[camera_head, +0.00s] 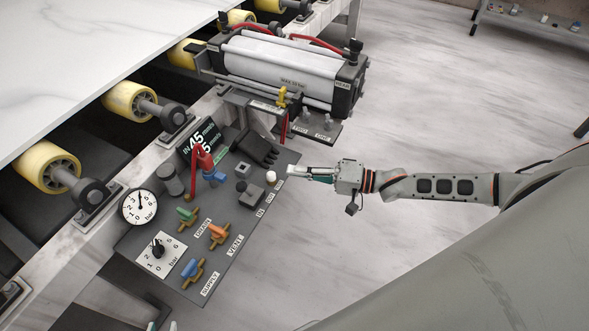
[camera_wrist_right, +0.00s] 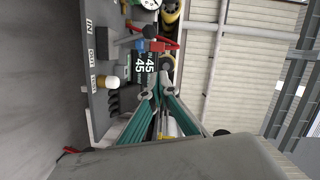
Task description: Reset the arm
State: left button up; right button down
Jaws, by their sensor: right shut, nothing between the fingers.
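My right gripper (camera_head: 292,171) reaches in from the right in the head view. It is shut and empty, just right of the control panel (camera_head: 146,258), near a white knob (camera_head: 271,176). In the right wrist view its teal-sided fingers (camera_wrist_right: 158,88) meet at the tips, with the panel beyond them. The white knob also shows there (camera_wrist_right: 108,82), left of the fingers. Small pale tips at the bottom edge of the head view may be my left gripper (camera_head: 162,326). Too little of it shows to tell its state.
The panel carries a gauge (camera_head: 139,207), a dial (camera_head: 157,252), a red-handled valve (camera_head: 204,158), a black lever block (camera_head: 258,148) and coloured valves. A stone slab (camera_head: 75,60) lies over yellow rollers at left. Floor at right is open.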

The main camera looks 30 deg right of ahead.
jog(key=shift+a, duration=0.1)
